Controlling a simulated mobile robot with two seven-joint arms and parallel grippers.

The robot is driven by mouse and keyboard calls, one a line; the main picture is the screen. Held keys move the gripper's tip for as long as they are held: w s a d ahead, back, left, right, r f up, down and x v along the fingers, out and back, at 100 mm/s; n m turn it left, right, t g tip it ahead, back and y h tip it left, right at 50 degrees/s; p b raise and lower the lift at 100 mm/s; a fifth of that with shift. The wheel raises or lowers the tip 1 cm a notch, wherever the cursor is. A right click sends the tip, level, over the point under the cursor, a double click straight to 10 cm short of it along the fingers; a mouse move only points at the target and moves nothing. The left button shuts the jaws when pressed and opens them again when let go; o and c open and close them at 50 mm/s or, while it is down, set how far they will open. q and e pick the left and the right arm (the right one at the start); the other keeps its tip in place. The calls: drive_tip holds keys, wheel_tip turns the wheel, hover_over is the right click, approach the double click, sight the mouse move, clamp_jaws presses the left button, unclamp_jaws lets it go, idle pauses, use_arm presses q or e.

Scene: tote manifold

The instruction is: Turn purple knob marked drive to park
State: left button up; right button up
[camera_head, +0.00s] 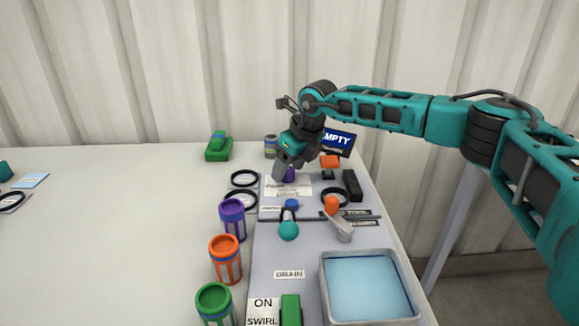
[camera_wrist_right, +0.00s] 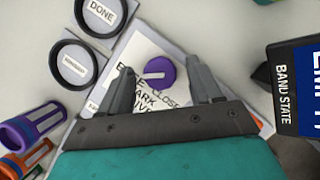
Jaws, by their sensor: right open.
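The purple knob (camera_head: 290,175) sits on a white label plate on the grey panel, partly hidden by my right gripper in the head view. In the right wrist view the purple knob (camera_wrist_right: 161,71) shows from above, with a white pointer mark on its left side. The plate's printed words (camera_wrist_right: 145,92) are partly covered by the gripper; "PARK" and "CLOSE" can be partly read. My right gripper (camera_head: 284,172) is open, and in its wrist view its fingertips (camera_wrist_right: 160,72) lie on either side of the knob, apart from it. My left gripper is out of view.
Black rings (camera_head: 244,178) lie left of the knob. A dark "EMPTY" sign (camera_head: 338,140) and an orange-topped part (camera_head: 330,161) stand close on the right. Purple, orange and green canisters (camera_head: 225,258) line the panel's left edge. A blue-filled tray (camera_head: 325,290) is in front.

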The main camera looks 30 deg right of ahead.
drive_tip(key=shift+c, duration=0.2)
drive_tip(key=shift+c, duration=0.7)
drive_tip(key=c, duration=0.9)
drive_tip(key=shift+o, duration=0.2)
